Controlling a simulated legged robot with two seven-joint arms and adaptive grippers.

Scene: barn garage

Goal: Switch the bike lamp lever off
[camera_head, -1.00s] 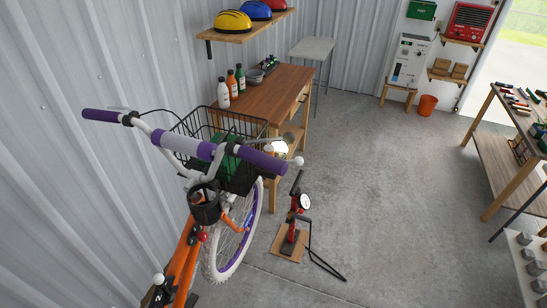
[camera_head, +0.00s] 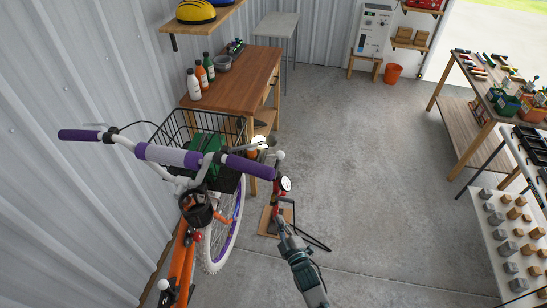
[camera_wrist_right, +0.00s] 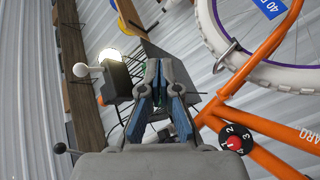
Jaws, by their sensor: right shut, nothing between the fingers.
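My right gripper (camera_head: 284,235) is shut and empty, below and apart from the lamp in the head view, in front of the pump. Its fingers (camera_wrist_right: 158,68) meet in the wrist view, right of the lamp. My left gripper is out of view.
A floor pump (camera_head: 283,190) with a gauge stands right of the front wheel. A black basket (camera_head: 170,130) hangs by the handlebar. A workbench (camera_head: 245,75) with bottles is behind. Open concrete floor (camera_head: 370,150) lies to the right.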

